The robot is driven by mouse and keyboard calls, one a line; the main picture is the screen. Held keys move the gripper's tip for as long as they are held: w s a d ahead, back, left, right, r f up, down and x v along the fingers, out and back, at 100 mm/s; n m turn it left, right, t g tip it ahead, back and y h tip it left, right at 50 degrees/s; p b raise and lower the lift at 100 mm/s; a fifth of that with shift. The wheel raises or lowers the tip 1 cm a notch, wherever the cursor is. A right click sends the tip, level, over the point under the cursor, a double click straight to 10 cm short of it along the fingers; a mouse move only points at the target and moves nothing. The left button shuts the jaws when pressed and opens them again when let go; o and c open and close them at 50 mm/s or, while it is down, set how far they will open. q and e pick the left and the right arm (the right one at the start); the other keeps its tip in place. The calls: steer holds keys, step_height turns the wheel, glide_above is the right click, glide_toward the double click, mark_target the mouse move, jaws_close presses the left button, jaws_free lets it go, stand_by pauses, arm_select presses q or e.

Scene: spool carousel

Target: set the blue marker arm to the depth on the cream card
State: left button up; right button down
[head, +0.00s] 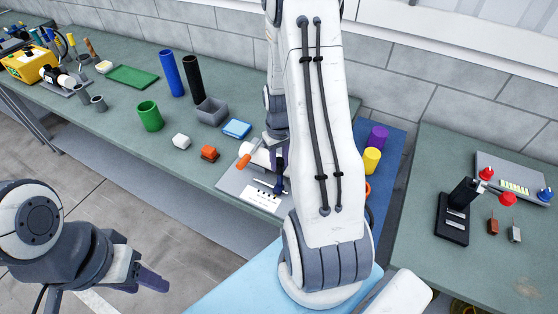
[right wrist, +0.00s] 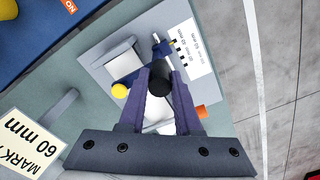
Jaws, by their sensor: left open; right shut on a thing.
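The gauge plate (head: 232,180) lies at the front edge of the bench, with a white scale card (head: 262,198) on it. In the right wrist view the scale card (right wrist: 188,48) carries black marks and mm labels too small to read surely. The blue marker arm (right wrist: 157,40) points at these marks; its rest is partly hidden by my fingers. My right gripper (right wrist: 160,80) is shut on a black knob (right wrist: 161,96) beside the blue part. The cream card (right wrist: 30,140) reads "60 mm" and is partly cut off. My left gripper (head: 145,278) is open and empty, away from the bench.
Green (head: 150,116), blue (head: 171,73) and black (head: 194,79) cylinders, a grey box (head: 211,111) and small blocks stand on the bench left of the gauge. Yellow (head: 371,160) and purple (head: 378,137) cylinders stand right, on a blue mat. My right arm hides the middle.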

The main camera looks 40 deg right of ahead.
steer(key=shift+w, duration=0.1)
stand_by(0.4)
steer(key=shift+w+a, duration=0.2)
steer(key=shift+w, duration=0.3)
steer(key=shift+w+a, duration=0.15)
steer(key=shift+w, duration=0.35)
steer(key=c, duration=0.6)
jaws_free()
steer(key=shift+s+r, duration=0.1)
step_height(320, 180, up, 10)
steer(key=b, duration=0.2)
steer(key=shift+r+b, duration=0.2)
steer(key=shift+b, duration=0.1)
